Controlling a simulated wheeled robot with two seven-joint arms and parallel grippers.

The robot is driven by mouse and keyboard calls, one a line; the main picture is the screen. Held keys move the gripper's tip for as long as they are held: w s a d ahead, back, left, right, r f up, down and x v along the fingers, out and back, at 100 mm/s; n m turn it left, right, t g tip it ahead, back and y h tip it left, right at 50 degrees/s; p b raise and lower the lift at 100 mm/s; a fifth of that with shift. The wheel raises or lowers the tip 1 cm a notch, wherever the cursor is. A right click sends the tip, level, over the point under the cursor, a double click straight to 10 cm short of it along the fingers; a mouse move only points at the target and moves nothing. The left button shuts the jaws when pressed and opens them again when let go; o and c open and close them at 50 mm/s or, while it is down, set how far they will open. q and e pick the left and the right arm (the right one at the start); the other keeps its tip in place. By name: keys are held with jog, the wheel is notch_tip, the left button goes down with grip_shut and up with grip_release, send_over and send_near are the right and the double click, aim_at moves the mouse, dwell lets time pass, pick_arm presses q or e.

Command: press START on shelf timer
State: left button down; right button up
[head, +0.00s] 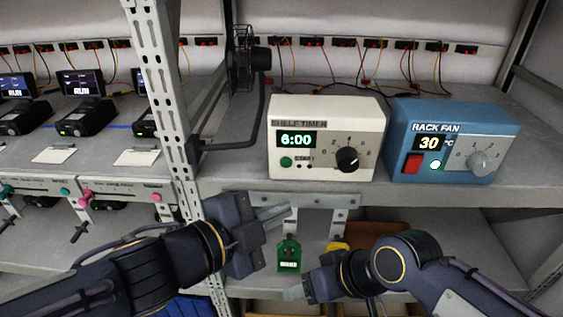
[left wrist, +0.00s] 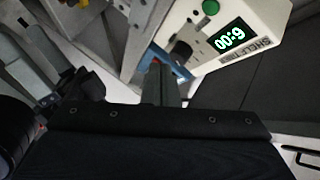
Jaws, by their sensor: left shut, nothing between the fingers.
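The white shelf timer (head: 327,140) stands on the upper shelf in the head view, reading 6:00. Its green START button (head: 286,162) is at the lower left of its face, with a black knob (head: 347,159) at the right. The left wrist view shows the timer (left wrist: 262,14) turned, with the green button (left wrist: 210,8) at the top edge. My left gripper (head: 288,209) is shut and empty, below and in front of the timer, apart from the button. My right gripper (head: 292,293) is lower, near the lower shelf; its jaw state is unclear.
A blue rack fan box (head: 453,140) reading 30 °C stands right of the timer. A perforated white post (head: 165,95) and a black fan on a bracket (head: 243,62) are to the left. A green tagged item (head: 289,256) is below the shelf. Several devices stand on the left shelf.

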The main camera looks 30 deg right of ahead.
aim_at(286, 163)
pick_arm(q)
jog(key=shift+w, duration=0.15)
jog(key=shift+w+d+p, duration=0.35)
jog(key=shift+w+d, duration=0.4)
jog(key=shift+w, duration=0.5)
jog(key=shift+w+d+p, duration=0.4)
jog(key=shift+w+d, duration=0.4)
jog(key=shift+w, duration=0.4)
jog(key=shift+w+d+p, duration=0.35)
jog(key=shift+w+d, duration=0.4)
jog(key=shift+w, duration=0.5)
jog(key=shift+w+d, duration=0.25)
jog(key=shift+w, duration=0.1)
jog(key=shift+w+d+p, duration=0.2)
jog(key=shift+w+p, duration=0.15)
jog(key=shift+p, duration=0.2)
jog(key=shift+s, duration=0.1)
jog(key=shift+s+a+b, duration=0.35)
jog(key=shift+s+a, duration=0.1)
jog(key=shift+s, duration=0.15)
jog(key=shift+s, duration=0.1)
